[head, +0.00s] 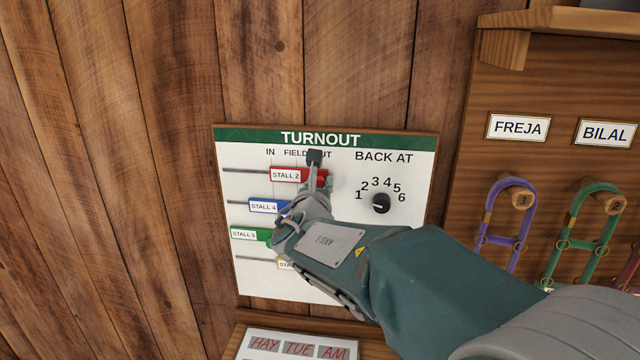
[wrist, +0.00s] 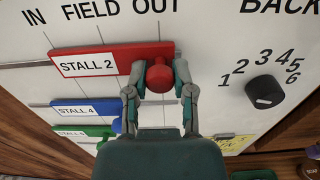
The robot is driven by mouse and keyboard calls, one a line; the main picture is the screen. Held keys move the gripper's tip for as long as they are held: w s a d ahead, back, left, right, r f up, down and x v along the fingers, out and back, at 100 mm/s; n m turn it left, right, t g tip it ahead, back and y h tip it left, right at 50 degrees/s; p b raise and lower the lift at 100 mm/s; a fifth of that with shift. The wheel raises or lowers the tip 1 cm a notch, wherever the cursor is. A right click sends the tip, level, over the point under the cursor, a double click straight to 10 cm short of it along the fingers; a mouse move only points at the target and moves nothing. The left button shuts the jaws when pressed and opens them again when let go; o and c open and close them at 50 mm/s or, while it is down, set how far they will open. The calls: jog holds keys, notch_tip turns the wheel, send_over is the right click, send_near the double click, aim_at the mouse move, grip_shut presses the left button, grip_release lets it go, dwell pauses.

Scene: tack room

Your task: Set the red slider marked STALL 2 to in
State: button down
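The red slider marked STALL 2 (head: 284,175) is the top slider on the white TURNOUT board (head: 250,285). In the wrist view, its red plate (wrist: 122,56) carries the STALL 2 label on the left and a round red knob (wrist: 159,76) on the right. The knob is below the word OUT. My gripper (wrist: 160,72) has one finger on each side of the knob, and both fingers look pressed against it. In the head view, my gripper (head: 318,172) and wrist cover the knob.
Below are the blue STALL 4 slider (head: 263,206), the green slider (head: 244,234) and a mostly hidden yellow one. A black BACK AT dial (head: 381,203) is on the right. Ropes hang on pegs farther right. A HAY TUE AM sign (head: 298,346) is below the board.

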aim_at(270, 172)
jog(key=a, duration=0.3)
jog(key=w+a, duration=0.1)
jog(key=a, duration=0.3)
jog(key=w+a, duration=0.1)
jog(key=a, duration=0.3)
jog(key=shift+w+a, duration=0.1)
jog(key=shift+a, duration=0.05)
jog(key=shift+d, duration=0.2)
